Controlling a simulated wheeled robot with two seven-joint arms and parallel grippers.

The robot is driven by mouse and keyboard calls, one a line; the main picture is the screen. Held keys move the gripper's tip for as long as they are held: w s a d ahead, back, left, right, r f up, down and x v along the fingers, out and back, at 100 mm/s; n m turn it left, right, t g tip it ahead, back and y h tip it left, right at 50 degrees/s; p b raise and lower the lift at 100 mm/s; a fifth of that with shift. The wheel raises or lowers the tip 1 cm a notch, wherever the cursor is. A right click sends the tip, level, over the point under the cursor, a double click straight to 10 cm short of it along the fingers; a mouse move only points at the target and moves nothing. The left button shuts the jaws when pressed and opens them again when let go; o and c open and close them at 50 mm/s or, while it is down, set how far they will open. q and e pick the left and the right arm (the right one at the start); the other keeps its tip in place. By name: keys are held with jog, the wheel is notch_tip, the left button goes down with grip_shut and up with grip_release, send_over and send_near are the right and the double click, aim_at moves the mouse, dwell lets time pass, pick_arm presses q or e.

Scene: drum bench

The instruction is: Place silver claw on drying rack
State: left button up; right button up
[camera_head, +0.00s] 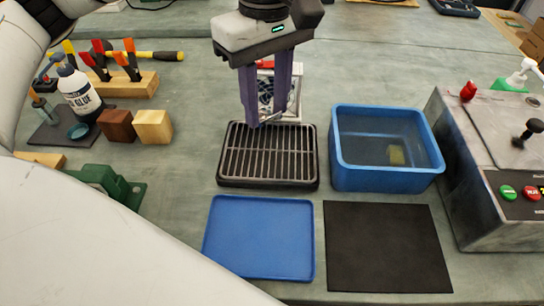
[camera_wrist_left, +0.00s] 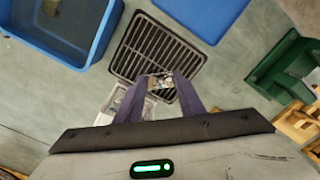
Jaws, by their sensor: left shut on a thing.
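The black drying rack (camera_head: 268,172) with metal bars lies on the bench in the middle of the head view. It also shows in the left wrist view (camera_wrist_left: 150,45). My left gripper (camera_head: 262,124) points down at the rack's far edge. Its purple fingers are shut on a small silver claw (camera_wrist_left: 160,82), which shows between the fingertips in the left wrist view. In the head view the claw is mostly hidden by the fingers. The claw overlaps the rack's edge in the left wrist view; I cannot tell whether it touches the rack. My right gripper is not in view.
A blue water bin (camera_head: 385,178) stands right of the rack. A flat blue tray (camera_head: 260,238) and a black mat (camera_head: 386,246) lie in front. A white tray (camera_head: 296,105) sits behind the gripper. A glue bottle (camera_head: 78,90) and wooden blocks (camera_head: 152,127) stand left.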

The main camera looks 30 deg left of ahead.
aim_at(269, 148)
pick_arm(q)
jog(key=n, duration=0.1)
jog(key=r+n+b, duration=0.1)
jog(key=n, duration=0.1)
jog(key=r+n, duration=0.1)
jog(key=shift+w+d+r+n, duration=0.1)
jog(key=shift+w+n, duration=0.2)
jog(key=shift+n, duration=0.3)
notch_tip(269, 148, down, 10)
jog(key=shift+r+b, duration=0.2)
jog(key=shift+b, duration=0.2)
jog(key=shift+f, duration=0.1)
jog(key=shift+f, duration=0.15)
jog(key=o, duration=1)
jog(key=shift+o, duration=0.2)
notch_tip(269, 148, up, 13)
jog(key=shift+f+p, duration=0.2)
jog(key=shift+p, duration=0.2)
